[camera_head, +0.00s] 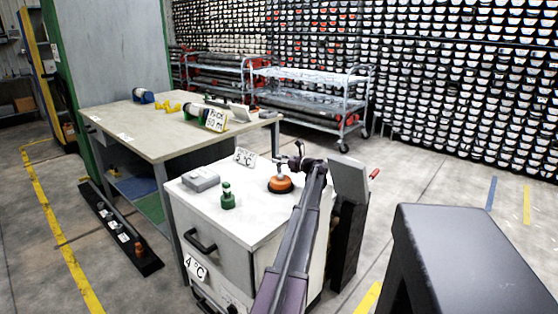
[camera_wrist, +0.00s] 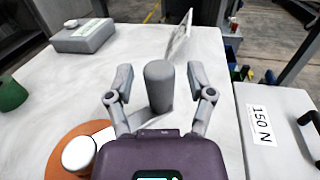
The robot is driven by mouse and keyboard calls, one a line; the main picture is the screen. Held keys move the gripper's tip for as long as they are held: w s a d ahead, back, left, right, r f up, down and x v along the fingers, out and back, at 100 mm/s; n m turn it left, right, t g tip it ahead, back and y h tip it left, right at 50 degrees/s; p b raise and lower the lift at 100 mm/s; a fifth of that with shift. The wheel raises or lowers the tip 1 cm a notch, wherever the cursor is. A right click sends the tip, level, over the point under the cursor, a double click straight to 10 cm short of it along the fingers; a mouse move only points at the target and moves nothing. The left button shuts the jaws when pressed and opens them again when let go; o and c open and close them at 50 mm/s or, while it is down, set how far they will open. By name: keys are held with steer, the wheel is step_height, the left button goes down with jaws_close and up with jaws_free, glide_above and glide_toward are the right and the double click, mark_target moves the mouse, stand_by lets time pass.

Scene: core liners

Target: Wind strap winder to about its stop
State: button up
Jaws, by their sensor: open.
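The strap winder is an orange disc (camera_head: 280,184) on the white cabinet top. The wrist view shows part of the disc (camera_wrist: 62,160) with a white hub (camera_wrist: 78,155) at lower left, and a pale arm running towards an upright grey cylinder (camera_wrist: 159,88), which looks like its crank handle. My gripper (camera_wrist: 160,78) is open, with one finger on each side of this grey cylinder and a visible gap on both sides. In the head view my gripper (camera_head: 297,163) is over the cabinet top just beside the disc, and its fingers are too small to make out.
A grey box (camera_head: 201,178) and a green object (camera_head: 227,195) stand left of the winder. A small sign (camera_head: 245,157) stands behind it. A grey panel (camera_head: 349,178) rises at the right. The wrist view shows a "150 N" label (camera_wrist: 263,125) close on the right.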

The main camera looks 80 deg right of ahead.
jaws_close()
steer(key=shift+w, duration=0.1)
steer(key=shift+s+m+g+h, duration=0.3)
steer(key=shift+m+h, duration=0.1)
steer(key=shift+h, duration=0.2)
stand_by(0.3)
